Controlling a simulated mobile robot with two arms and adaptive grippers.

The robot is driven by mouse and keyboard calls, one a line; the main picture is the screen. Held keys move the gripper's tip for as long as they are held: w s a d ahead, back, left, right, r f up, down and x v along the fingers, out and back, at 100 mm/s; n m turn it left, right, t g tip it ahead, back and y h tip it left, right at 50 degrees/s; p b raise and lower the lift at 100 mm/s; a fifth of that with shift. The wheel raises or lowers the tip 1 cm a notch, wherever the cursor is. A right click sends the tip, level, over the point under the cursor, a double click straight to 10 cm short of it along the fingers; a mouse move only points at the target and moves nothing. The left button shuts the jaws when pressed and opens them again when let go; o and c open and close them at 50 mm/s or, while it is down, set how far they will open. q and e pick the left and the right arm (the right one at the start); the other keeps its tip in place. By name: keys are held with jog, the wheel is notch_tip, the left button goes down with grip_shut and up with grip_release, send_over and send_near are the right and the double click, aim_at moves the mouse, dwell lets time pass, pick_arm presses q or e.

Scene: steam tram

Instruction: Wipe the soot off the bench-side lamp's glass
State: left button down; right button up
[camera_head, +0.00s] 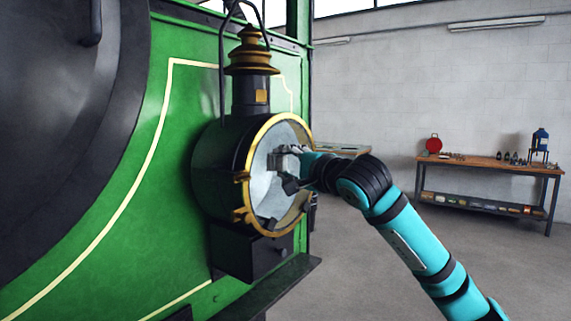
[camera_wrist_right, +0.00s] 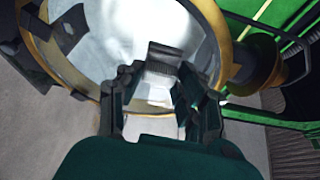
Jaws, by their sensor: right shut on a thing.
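The lamp (camera_head: 208,168) is a black round housing with a brass rim and a tall chimney, mounted on the green tram front. Its pale round glass (camera_head: 262,185) faces right; the glass also fills the upper wrist view (camera_wrist_right: 125,35). A dark patch (camera_head: 268,223) shows low on the glass. My right gripper (camera_head: 286,163) is at the glass, its fingertips over the middle. My left gripper is not in view.
The green tram front (camera_head: 110,230) with cream lining stands close on the left. The floor (camera_head: 400,280) between is clear.

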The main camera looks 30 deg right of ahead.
jog(key=shift+s+d+b, duration=0.35)
jog(key=shift+s+b, duration=0.05)
jog(key=shift+s, duration=0.45)
jog(key=shift+s+d+b, duration=0.35)
jog(key=shift+s+d, duration=0.05)
jog(key=shift+s, duration=0.45)
jog(key=shift+s+d+b, duration=0.35)
jog(key=shift+s+b, duration=0.05)
jog(key=shift+s, duration=0.45)
jog(key=s, duration=0.1)
jog(key=s+d+b, duration=0.1)
jog(key=shift+s, duration=0.4)
jog(key=shift+w, duration=0.1)
jog(key=shift+f+b, duration=0.1)
jog(key=shift+b, duration=0.3)
